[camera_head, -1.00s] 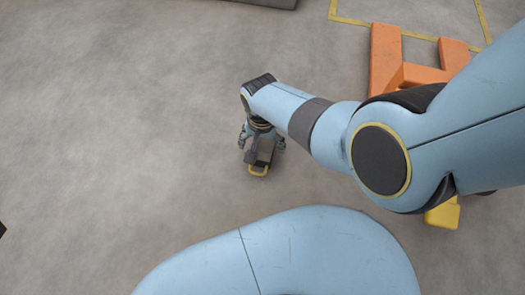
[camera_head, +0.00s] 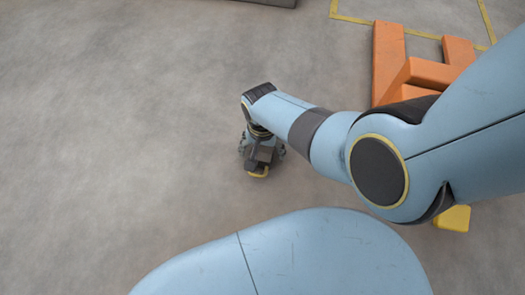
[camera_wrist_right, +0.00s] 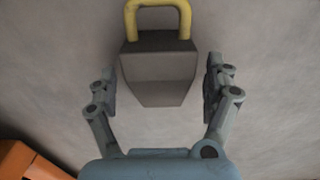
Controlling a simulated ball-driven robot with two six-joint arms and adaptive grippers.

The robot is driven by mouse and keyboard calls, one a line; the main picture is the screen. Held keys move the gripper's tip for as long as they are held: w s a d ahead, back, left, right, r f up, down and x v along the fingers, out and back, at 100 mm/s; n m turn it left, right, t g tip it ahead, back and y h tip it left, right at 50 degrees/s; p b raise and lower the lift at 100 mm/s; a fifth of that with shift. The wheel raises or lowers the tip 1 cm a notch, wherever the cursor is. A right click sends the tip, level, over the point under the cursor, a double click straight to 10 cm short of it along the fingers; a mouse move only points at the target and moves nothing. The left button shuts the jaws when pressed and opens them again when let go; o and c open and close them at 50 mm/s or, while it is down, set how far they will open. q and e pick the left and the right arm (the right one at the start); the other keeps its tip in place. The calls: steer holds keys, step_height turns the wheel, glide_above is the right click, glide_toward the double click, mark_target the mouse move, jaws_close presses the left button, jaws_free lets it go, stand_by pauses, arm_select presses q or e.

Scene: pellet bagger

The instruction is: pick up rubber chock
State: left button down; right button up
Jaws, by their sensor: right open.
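The rubber chock is a dark grey wedge-shaped block (camera_wrist_right: 158,68) with a yellow loop handle (camera_wrist_right: 157,8) at one end. In the head view the chock (camera_head: 262,157) sits on the floor under my right wrist, partly hidden by it, with the yellow handle toward the bottom of the picture. My right gripper (camera_wrist_right: 162,82) is open, with one finger on each side of the chock. A gap shows between each finger and the block. In the head view my right gripper (camera_head: 262,152) points down at the floor. My left gripper is out of view.
A yellow object (camera_head: 453,218) shows partly below my right arm. A dark grey edge (camera_head: 272,2) is at the top. The floor on the left is clear.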

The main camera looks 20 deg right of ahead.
steer(key=shift+c, duration=0.3)
steer(key=c, duration=1.5)
steer(key=shift+o, duration=0.2)
